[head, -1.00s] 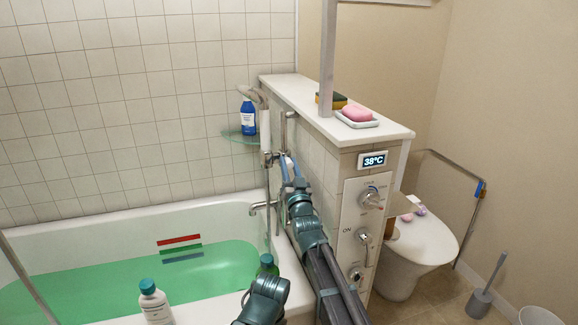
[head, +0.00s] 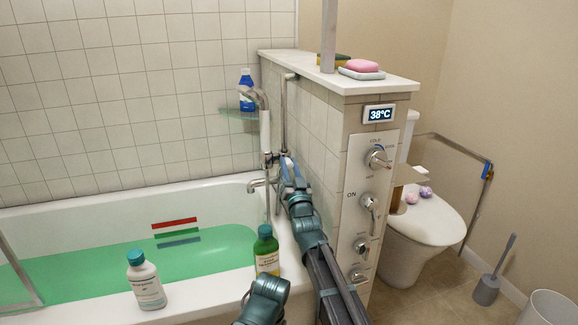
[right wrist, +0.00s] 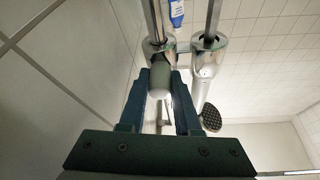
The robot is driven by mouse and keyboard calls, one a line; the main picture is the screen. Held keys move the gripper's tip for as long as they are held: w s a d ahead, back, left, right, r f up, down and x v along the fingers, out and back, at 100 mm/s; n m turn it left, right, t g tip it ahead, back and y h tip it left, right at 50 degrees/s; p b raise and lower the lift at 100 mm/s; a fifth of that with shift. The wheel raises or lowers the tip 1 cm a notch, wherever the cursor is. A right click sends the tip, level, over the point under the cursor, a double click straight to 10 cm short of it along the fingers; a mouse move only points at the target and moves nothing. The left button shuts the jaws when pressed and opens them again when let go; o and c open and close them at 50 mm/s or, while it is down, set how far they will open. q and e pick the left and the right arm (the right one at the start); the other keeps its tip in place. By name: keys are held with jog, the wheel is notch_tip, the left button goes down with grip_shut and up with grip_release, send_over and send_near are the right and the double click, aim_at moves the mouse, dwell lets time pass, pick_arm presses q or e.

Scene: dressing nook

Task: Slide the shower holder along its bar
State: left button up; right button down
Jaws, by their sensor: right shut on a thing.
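The vertical shower bar (head: 284,108) stands against the tiled end wall of the tub. The shower holder (head: 268,159) sits on its lower part and carries the hand shower (head: 264,128), whose head points up. My right gripper (head: 289,168) reaches in from the lower right and meets the holder. In the right wrist view my right gripper (right wrist: 162,100) has its two blue fingers on either side of the holder's grey rounded knob (right wrist: 160,80), shut on it. The chrome holder (right wrist: 161,47) and the hand shower (right wrist: 203,88) show beside it.
The tap (head: 257,184) sits just below the holder. A glass shelf (head: 238,114) with a blue bottle (head: 246,90) is to the left. A green bottle (head: 266,252) and a white bottle (head: 146,281) stand on the tub rim. The control panel (head: 367,195) is right of my arm.

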pick_arm(q)
notch_tip(320, 180, down, 9)
jog(key=b, duration=0.7)
pick_arm(e)
notch_tip(320, 180, down, 9)
jog(key=shift+s, duration=0.1)
jog(key=c, duration=0.6)
grip_release()
pick_arm(q)
jog(key=shift+d, duration=0.1)
notch_tip(320, 180, down, 5)
jog(key=b, duration=0.5)
pick_arm(e)
jog(key=v, duration=1.3)
jog(key=shift+s+f, duration=0.2)
jog(key=shift+s, duration=0.1)
jog(key=shift+d, duration=0.1)
